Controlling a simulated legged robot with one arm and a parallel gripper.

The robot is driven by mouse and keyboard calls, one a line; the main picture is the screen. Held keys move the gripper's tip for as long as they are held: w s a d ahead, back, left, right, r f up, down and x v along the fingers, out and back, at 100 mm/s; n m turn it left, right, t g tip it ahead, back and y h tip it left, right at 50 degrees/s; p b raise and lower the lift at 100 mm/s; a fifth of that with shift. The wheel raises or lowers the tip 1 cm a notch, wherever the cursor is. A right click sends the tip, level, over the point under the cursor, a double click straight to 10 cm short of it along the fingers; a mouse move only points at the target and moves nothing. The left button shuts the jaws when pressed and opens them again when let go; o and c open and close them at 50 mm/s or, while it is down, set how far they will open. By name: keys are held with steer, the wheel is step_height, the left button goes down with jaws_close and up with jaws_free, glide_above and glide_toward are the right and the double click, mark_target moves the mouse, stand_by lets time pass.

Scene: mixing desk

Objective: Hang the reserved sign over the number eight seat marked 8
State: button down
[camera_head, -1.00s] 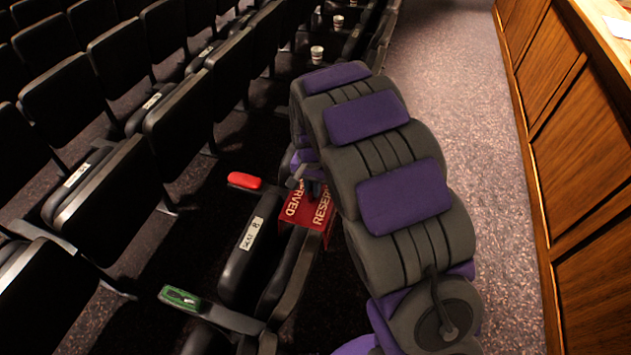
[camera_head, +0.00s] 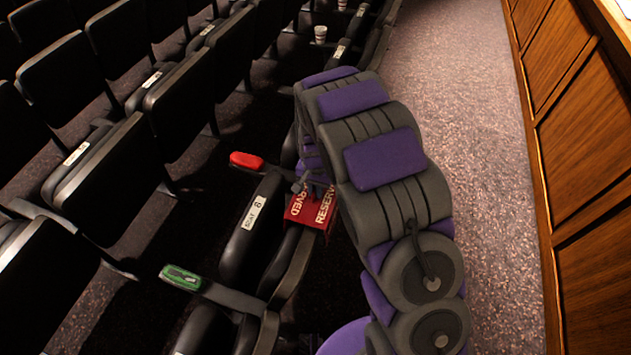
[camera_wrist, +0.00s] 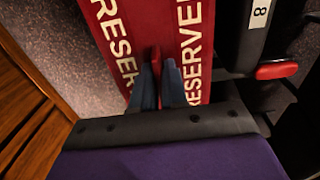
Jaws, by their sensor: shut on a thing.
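The red reserved sign (camera_head: 317,206) has white lettering and two faces that slope away from a ridge. In the wrist view the sign (camera_wrist: 193,55) fills the upper middle. My gripper (camera_wrist: 158,62) is shut on its ridge; in the head view the gripper (camera_head: 312,187) is partly hidden by my arm. The folded black seat (camera_head: 238,250) carries a white label (camera_head: 254,216) reading 8, and the label (camera_wrist: 260,14) also shows in the wrist view. The sign is beside the seat's upper right end; I cannot tell if they touch.
A red-topped armrest (camera_head: 246,160) and a green-topped armrest (camera_head: 182,277) flank the seat. Rows of black seats fill the left. White cups (camera_head: 320,34) stand farther back. A carpeted aisle and a wooden panel wall (camera_head: 580,150) lie to the right.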

steer(key=f, duration=0.3)
steer(key=shift+d+f, duration=0.25)
steer(key=shift+a+f, duration=0.1)
steer(key=shift+f, duration=0.55)
steer(key=c, duration=1.1)
jaws_free()
steer(key=shift+r, duration=0.1)
step_height(320, 180, up, 17)
steer(key=p, duration=0.4)
steer(key=s+d+r+n, duration=0.1)
steer(key=s+d+r, duration=0.3)
steer(key=s+r, duration=0.25)
steer(key=s+d+r, duration=0.5)
steer(key=s, duration=0.3)
steer(key=s+d+r+n+g, duration=0.1)
steer(key=s+d, duration=0.1)
steer(key=s, duration=0.8)
steer(key=s+d+r+n, duration=0.1)
steer(key=s+r+n, duration=0.1)
steer(key=s, duration=0.9)
steer(key=shift+s+d+g, duration=0.2)
steer(key=shift+d+g, duration=0.2)
